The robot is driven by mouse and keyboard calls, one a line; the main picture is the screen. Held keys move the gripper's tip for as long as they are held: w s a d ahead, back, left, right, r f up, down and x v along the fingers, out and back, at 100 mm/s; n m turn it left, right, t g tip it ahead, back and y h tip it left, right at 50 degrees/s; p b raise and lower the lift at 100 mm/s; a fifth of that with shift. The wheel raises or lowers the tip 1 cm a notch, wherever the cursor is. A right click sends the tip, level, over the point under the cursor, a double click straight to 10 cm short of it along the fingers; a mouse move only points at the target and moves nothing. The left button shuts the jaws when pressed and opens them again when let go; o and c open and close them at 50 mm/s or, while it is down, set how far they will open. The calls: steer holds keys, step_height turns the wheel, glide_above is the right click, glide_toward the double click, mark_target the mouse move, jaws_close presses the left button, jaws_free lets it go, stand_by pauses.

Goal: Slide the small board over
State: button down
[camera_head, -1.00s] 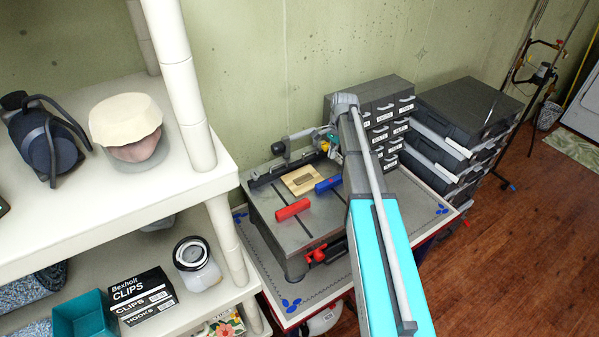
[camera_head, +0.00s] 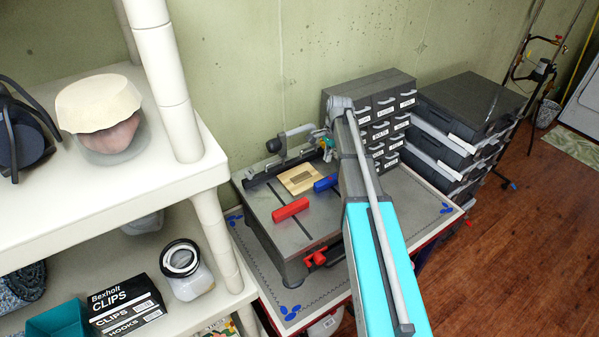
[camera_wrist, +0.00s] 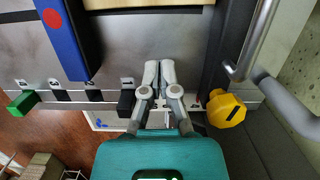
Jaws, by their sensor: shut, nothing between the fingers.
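The small board (camera_head: 300,179) is a light wooden piece with a darker rectangle on it. It lies flat on the grey machine table (camera_head: 262,207), near the fence at the back. In the wrist view only a strip of pale wood (camera_wrist: 140,4) shows at the top edge, beyond my fingertips. My gripper (camera_wrist: 160,66) is shut and empty, over the grey table surface and apart from the wood. In the head view my gripper is small and partly hidden by my arm, to the right of the board.
A red bar (camera_head: 291,209) and a blue bar (camera_head: 327,182) lie near the board. A yellow knob (camera_wrist: 226,108) and metal tube (camera_wrist: 250,45) are right of my fingers. Drawer cabinets (camera_head: 391,110) stand behind. A cream shelf (camera_head: 120,215) stands at left.

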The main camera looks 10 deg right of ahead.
mark_target(299, 178)
steer(key=shift+a, duration=0.15)
steer(key=s+a, duration=0.1)
steer(key=a, duration=0.2)
steer(key=s+a, duration=0.2)
steer(key=a, duration=0.2)
steer(key=s+a, duration=0.1)
steer(key=a, duration=0.2)
steer(key=shift+s+a, duration=0.4)
steer(key=shift+f+b, duration=0.75)
steer(key=shift+s, duration=0.1)
steer(key=shift+s, duration=0.1)
